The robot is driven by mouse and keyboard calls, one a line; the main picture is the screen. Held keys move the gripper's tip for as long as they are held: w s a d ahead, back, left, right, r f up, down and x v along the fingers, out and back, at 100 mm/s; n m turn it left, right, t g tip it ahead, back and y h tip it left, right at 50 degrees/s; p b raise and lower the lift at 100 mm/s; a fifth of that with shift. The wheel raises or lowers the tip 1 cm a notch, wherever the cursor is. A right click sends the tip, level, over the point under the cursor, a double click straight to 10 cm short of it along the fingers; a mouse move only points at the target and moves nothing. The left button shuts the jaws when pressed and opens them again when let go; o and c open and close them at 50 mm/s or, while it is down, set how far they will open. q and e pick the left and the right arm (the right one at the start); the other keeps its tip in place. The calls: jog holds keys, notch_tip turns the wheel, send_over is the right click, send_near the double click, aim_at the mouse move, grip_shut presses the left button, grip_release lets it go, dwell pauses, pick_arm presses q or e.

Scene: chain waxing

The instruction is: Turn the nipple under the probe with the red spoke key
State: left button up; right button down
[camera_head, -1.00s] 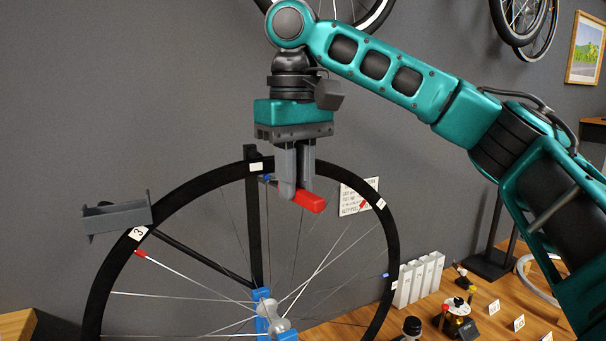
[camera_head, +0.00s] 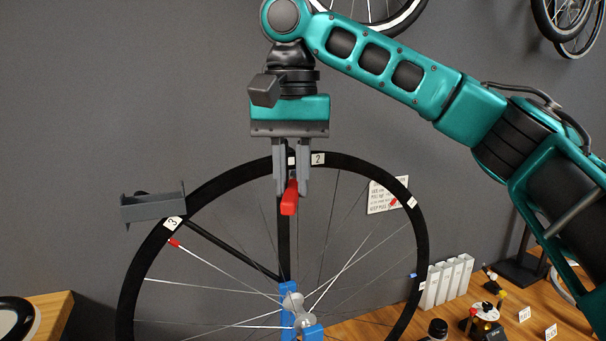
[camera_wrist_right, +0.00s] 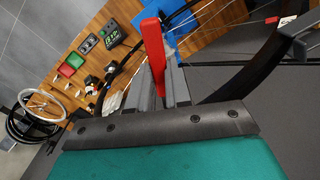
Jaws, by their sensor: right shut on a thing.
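My right gripper (camera_head: 291,188) hangs from above in front of the upper rim and is shut on the red spoke key (camera_head: 289,202). The key's red handle sticks out below the fingers toward the camera; it also shows between the fingers in the right wrist view (camera_wrist_right: 153,55). The black-rimmed wheel (camera_head: 422,235) stands upright on its stand, with the label "2" (camera_head: 318,159) just right of the fingers. A red nipple (camera_head: 174,242) shows near label "3". The gripper hides the nipple behind it and the key's contact. I cannot make out the probe. My left gripper is out of view.
A paper note (camera_head: 382,197) hangs behind the wheel. A display (camera_wrist_right: 113,33) shows in the wrist view.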

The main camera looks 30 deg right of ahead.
jog(key=s+a+m, duration=0.1)
jog(key=a+m, duration=0.3)
jog(key=a, duration=0.4)
jog(key=shift+s+m, duration=0.4)
dwell(1.0)
jog(key=shift+a, duration=0.1)
dwell(0.4)
